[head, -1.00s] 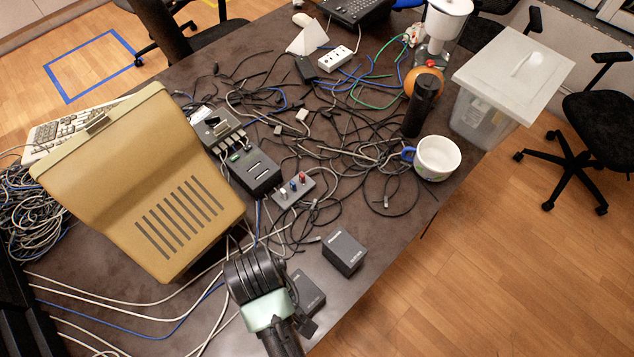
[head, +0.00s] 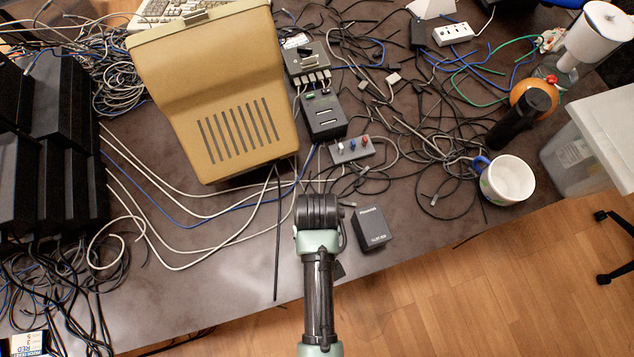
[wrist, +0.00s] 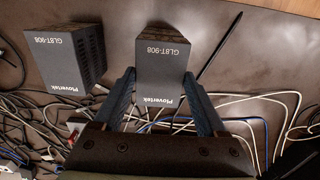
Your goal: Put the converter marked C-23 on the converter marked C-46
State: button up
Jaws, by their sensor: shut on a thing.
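Two dark grey boxes printed "GL8T-908" show in the wrist view. My gripper (wrist: 160,84) has its two fingers shut on one of them, the held box (wrist: 162,60), with a finger on each side. The other box (wrist: 66,58) sits a short gap to its left. In the head view my gripper (head: 319,212) is low at the table's front part, and that other box (head: 371,229) is just to its right on the table. The held box is mostly hidden there by my arm. I cannot read C-23 or C-46 on either box, nor tell whether the held one is lifted.
A beige slatted case (head: 215,95) stands behind left. A small switch panel (head: 351,150) and a black unit (head: 324,117) lie behind my gripper among tangled cables. A white mug (head: 508,180) is at the right edge. Black equipment (head: 60,170) fills the left.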

jog(key=shift+f, duration=0.45)
jog(key=o, duration=1.6)
jog(key=shift+f, duration=0.15)
notch_tip(320, 180, up, 12)
jog(key=w+r+m+t, duration=0.1)
jog(key=w+r+t, duration=0.7)
jog(key=w+r, duration=0.8)
jog(key=w+r+m+t, duration=0.1)
jog(key=w+r+t, duration=0.2)
jog(key=r, duration=0.5)
jog(key=w+r+t, duration=0.3)
jog(key=r, duration=0.5)
notch_tip(320, 180, up, 16)
jog(key=s+r+t, duration=0.1)
jog(key=s+t, duration=0.1)
jog(key=t, duration=0.4)
jog(key=s+r+t, duration=0.2)
jog(key=s+r, duration=0.1)
jog(key=r, duration=0.2)
jog(key=s+r+m+t, duration=0.1)
jog(key=s+r+t, duration=0.2)
jog(key=r, duration=0.3)
jog(key=s+r+t, duration=0.2)
jog(key=s+r, duration=0.2)
jog(key=r, duration=0.1)
jog(key=shift+s+r+m, duration=0.2)
jog(key=shift+r+m, duration=0.1)
jog(key=shift+r, duration=0.05)
